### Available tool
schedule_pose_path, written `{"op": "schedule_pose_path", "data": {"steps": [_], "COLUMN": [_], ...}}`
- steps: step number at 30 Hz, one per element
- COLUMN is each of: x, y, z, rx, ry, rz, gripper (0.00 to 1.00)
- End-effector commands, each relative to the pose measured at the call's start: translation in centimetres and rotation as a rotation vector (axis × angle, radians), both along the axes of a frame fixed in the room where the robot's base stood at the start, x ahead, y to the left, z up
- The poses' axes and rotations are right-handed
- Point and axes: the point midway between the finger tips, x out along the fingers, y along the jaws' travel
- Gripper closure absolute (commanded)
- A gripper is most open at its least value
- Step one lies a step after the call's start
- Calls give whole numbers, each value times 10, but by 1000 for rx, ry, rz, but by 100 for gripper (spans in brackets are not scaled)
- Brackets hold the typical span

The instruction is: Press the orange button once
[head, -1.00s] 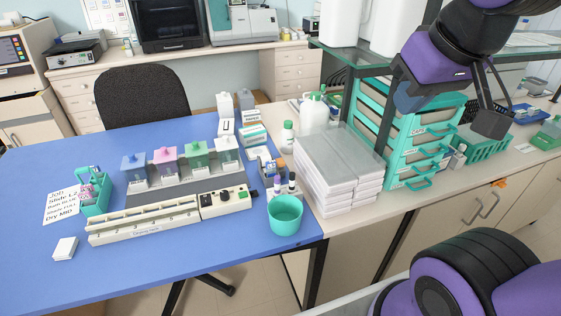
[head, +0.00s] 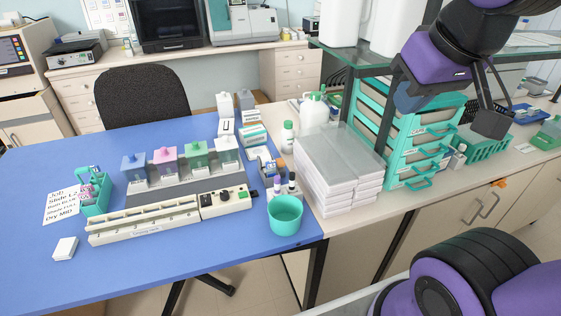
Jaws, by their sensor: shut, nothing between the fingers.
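A cream control box (head: 225,203) sits on the blue table, at the right end of the long cream drying rack (head: 145,221). Its top carries a black knob and a few small controls, too small to tell which one is the orange button. My gripper (head: 492,122) is at the upper right, in front of the teal drawer unit and basket, far from the control box. It is shut and empty; its fingertips are hard to make out.
Four-colour staining jars (head: 166,165) stand behind the rack. A teal cup (head: 285,214) and small bottles stand right of the box. White stacked trays (head: 338,170) and a teal drawer unit (head: 417,150) lie between my gripper and the box. The table's front left is mostly clear.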

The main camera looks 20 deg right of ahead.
Motion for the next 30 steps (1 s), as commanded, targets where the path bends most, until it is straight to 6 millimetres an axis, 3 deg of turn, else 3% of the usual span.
{"op": "schedule_pose_path", "data": {"steps": [17, 23, 30], "x": [6, 41, 100], "y": [2, 13, 31], "z": [0, -3, -12], "rx": [19, 120, 281], "ry": [-1, -14, -33], "rz": [-2, -31, -117], "gripper": [100, 100, 100]}}
